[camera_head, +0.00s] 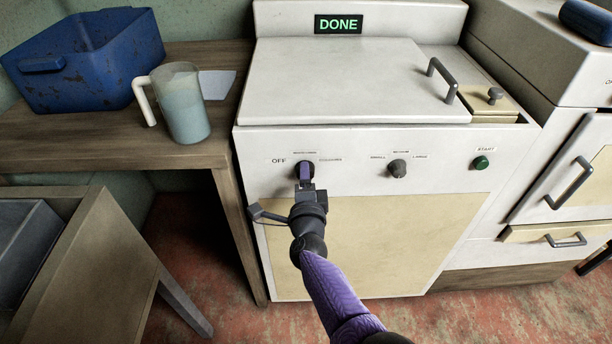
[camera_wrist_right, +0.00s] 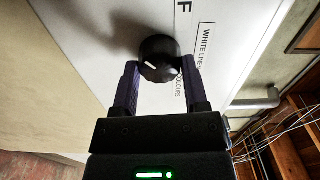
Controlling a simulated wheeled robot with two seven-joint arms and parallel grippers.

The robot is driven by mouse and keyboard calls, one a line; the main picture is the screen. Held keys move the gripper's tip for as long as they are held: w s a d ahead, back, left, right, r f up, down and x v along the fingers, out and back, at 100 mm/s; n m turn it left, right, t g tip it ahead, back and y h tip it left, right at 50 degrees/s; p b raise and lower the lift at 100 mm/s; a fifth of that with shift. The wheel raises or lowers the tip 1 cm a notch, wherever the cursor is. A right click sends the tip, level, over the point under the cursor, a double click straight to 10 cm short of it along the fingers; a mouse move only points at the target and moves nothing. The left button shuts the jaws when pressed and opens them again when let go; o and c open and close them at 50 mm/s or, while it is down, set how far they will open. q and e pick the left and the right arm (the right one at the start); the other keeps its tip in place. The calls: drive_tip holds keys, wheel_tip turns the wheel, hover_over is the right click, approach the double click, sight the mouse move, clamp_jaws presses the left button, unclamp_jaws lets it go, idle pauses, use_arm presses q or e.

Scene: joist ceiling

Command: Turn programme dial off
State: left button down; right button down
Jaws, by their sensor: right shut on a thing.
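The programme dial (camera_head: 304,164) is a small dark knob on the washing machine's white front panel, mostly hidden by my gripper in the head view. It shows clearly in the right wrist view (camera_wrist_right: 160,55), with a short white mark on its lower left side. I cannot tell which label the mark points at. An OFF label (camera_head: 279,161) is left of the dial. My right gripper (camera_head: 305,174) is shut on the dial, a purple finger on each side of it, as in the wrist view (camera_wrist_right: 158,72). My left gripper is out of view.
The washing machine (camera_head: 350,240) shows DONE on its display (camera_head: 338,24). A second dial (camera_head: 397,168) and a green START button (camera_head: 481,162) are to the right. A jug (camera_head: 185,105) and a blue crate (camera_head: 85,65) stand on the wooden table at left.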

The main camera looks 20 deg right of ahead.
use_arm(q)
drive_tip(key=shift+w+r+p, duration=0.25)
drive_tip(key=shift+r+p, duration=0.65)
use_arm(e)
drive_tip(key=n, duration=0.9)
drive_tip(key=shift+f, duration=0.1)
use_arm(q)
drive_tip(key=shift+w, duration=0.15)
use_arm(e)
drive_tip(key=shift+n, duration=0.3)
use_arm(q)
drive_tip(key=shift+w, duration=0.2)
use_arm(e)
drive_tip(key=shift+c, duration=0.5)
unclamp_jaws()
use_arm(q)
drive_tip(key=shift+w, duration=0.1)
